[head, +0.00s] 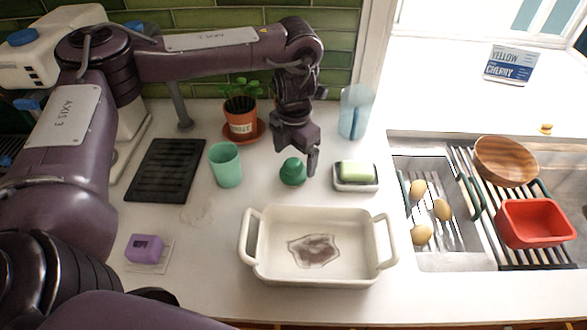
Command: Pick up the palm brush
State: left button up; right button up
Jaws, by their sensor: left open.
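The palm brush is most likely the small round green object with a knob (292,173) on the counter, behind the white baking dish; its bristles are hidden. My left gripper (312,168) points down at the brush, with one finger visible close to the brush's right side. It is open, and the brush stands on the counter. I cannot tell whether the finger touches the brush. My right gripper is not in view.
A white baking dish (262,262) with a brown stain stands in front. A green cup (226,165) is left, a soap dish (356,186) right, and a potted plant (241,118) and clear tumbler (355,112) behind. The sink (440,262) is at right.

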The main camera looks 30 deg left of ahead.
aim_at(293, 162)
pick_arm(q)
notch_tip(293, 162, down, 4)
jog(key=shift+s+f+p, duration=0.1)
jog(key=shift+f+p, duration=0.15)
jog(key=shift+p, duration=0.6)
jog(key=shift+f, duration=0.3)
jog(key=c, duration=1.1)
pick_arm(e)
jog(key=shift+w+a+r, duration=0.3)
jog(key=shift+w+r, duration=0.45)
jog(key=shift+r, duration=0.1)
